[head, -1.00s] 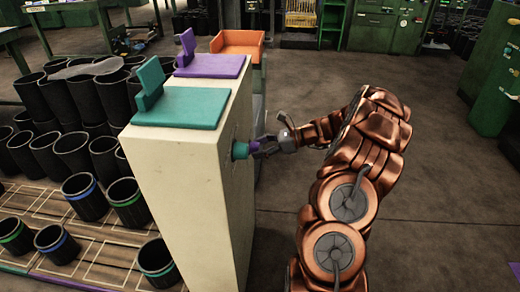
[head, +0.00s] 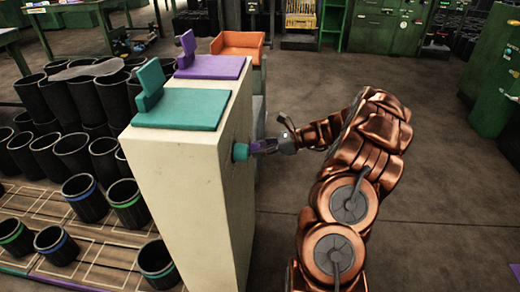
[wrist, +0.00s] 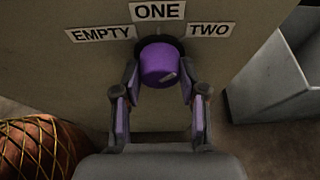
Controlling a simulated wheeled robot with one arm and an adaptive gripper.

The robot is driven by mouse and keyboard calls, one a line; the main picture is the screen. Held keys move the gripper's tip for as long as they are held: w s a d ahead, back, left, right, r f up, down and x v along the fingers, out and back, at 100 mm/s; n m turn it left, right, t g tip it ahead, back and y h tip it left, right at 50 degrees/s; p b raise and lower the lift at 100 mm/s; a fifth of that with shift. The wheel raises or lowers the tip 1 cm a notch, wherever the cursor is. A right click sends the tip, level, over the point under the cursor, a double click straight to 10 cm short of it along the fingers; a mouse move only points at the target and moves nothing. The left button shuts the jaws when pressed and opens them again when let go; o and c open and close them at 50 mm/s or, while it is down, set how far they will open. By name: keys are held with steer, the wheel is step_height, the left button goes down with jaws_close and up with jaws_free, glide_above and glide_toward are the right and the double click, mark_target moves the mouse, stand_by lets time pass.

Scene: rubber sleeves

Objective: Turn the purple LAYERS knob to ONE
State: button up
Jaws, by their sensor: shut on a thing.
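The purple LAYERS knob (wrist: 158,58) stands out from a beige panel (wrist: 75,70) in the wrist view. The labels EMPTY (wrist: 99,32), ONE (wrist: 157,11) and TWO (wrist: 211,30) are around its top. My gripper (wrist: 160,76) is shut on the knob, one finger on each side. In the head view my gripper (head: 264,146) reaches the cabinet's right face, and the purple knob cannot be clearly told from the fingers.
A teal knob (head: 240,152) sticks out nearer on the same face of the beige cabinet (head: 185,180). Teal (head: 185,110), purple (head: 215,67) and orange (head: 240,42) holders stand on and behind it. A grey bin (wrist: 270,85) is to the right. Black sleeves (head: 85,195) stand left.

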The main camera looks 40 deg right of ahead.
steer(key=shift+s+a+f+n+t+h+b, duration=0.1)
steer(key=shift+n+t+h+b, duration=0.35)
steer(key=shift+n+b, duration=0.45)
steer(key=shift+w+d+f+n+t+h+b, duration=0.1)
steer(key=shift+n+t+h+b, duration=0.2)
steer(key=shift+n+t+b, duration=0.65)
steer(key=shift+s+a+n+t+h+b, duration=0.1)
steer(key=shift+n+t+h+b, duration=0.4)
steer(key=shift+n, duration=0.65)
steer(key=o, duration=1.1)
steer(key=shift+r, duration=0.1)
steer(key=shift+o, duration=0.2)
steer(key=shift+s, duration=0.1)
